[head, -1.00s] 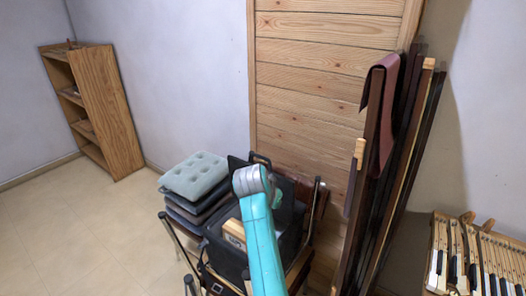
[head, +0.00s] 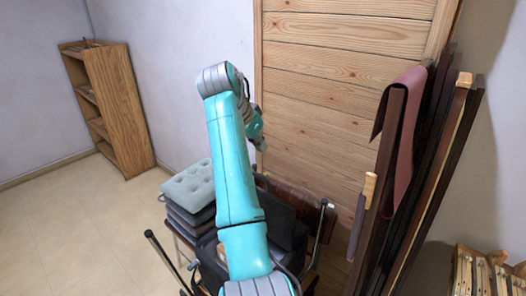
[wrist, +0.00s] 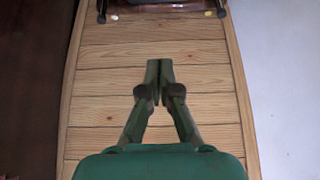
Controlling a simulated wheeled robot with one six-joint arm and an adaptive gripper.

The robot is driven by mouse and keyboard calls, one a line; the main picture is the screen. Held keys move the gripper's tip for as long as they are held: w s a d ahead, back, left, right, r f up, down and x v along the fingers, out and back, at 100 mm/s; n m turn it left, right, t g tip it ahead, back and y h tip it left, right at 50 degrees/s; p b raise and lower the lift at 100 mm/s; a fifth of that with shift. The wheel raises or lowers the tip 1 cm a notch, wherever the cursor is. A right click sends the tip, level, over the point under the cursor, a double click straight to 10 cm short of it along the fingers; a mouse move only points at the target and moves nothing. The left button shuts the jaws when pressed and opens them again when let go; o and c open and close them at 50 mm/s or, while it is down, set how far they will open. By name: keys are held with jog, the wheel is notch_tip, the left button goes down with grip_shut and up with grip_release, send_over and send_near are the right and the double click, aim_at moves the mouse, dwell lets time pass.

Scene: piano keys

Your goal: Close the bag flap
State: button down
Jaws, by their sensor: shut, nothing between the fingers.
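The black bag (head: 284,224) sits on a chair below the wooden panel in the head view. My arm crosses in front of it and hides much of it, so I cannot tell how its flap lies. My gripper (head: 262,146) is raised above the bag, in front of the wooden panel, and is small and partly hidden there. In the wrist view my gripper (wrist: 159,66) is shut and empty, its fingertips together in front of bare planks. The bag cannot be made out in the wrist view.
A wooden panel (head: 340,80) stands behind the bag. Stacked grey cushions (head: 190,190) lie left of it. Dark boards with a maroon cloth (head: 403,150) lean at the right. Piano keys (head: 487,272) are at lower right. A bookcase (head: 115,105) stands far left; the floor there is clear.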

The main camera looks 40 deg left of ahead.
jog(key=x, duration=0.9)
jog(key=shift+s+a+f, duration=0.1)
jog(key=shift+s+f, duration=0.1)
jog(key=shift+s, duration=0.8)
jog(key=shift+s+f, duration=0.2)
jog(key=shift+s, duration=0.85)
